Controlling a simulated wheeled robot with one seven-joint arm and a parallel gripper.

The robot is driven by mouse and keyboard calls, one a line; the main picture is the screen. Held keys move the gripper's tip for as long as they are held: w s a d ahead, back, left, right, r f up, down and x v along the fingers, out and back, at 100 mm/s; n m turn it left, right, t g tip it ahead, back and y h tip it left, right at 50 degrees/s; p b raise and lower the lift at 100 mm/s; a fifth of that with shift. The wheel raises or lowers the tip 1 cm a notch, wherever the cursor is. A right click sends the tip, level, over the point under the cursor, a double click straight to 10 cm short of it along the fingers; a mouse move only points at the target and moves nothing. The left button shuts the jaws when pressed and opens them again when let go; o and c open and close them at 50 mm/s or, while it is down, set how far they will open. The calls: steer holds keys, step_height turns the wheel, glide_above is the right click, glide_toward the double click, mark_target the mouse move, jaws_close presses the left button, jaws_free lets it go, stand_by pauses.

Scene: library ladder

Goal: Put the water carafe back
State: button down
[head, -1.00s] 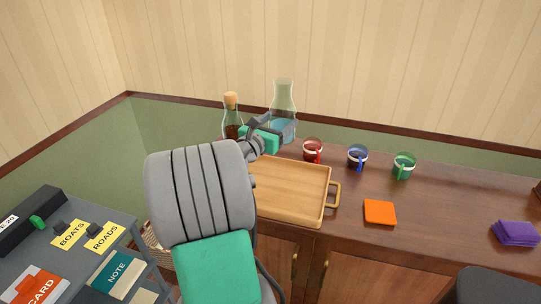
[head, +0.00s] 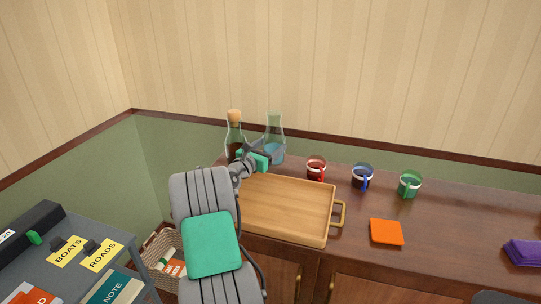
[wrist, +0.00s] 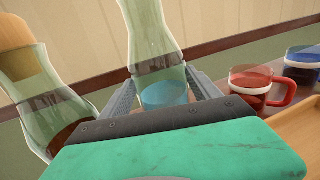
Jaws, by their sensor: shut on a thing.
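The water carafe (head: 275,127) is clear glass with blue water in its lower part. It stands upright, or nearly so, at the back of the wooden sideboard, behind the tray and left of the red mug. My gripper (head: 263,153) is shut on the carafe, with a finger on each side of its lower body in the wrist view (wrist: 165,88). The carafe's base is hidden behind my gripper, so I cannot tell whether it touches the sideboard.
A corked bottle of dark liquid (head: 235,133) stands close left of the carafe. A wooden tray (head: 285,208) lies in front. Red (head: 316,169), blue (head: 362,178) and green (head: 409,185) mugs line up to the right. An orange coaster (head: 386,232) lies right of the tray.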

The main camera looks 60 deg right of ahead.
steer(key=shift+f, duration=1.2)
steer(key=shift+f, duration=0.2)
steer(key=shift+c, duration=0.7)
jaws_free()
steer(key=shift+f, duration=0.15)
steer(key=shift+a, duration=0.15)
steer(key=a, duration=0.8)
steer(key=w+a, duration=0.1)
steer(key=a, duration=0.2)
steer(key=shift+a, duration=0.4)
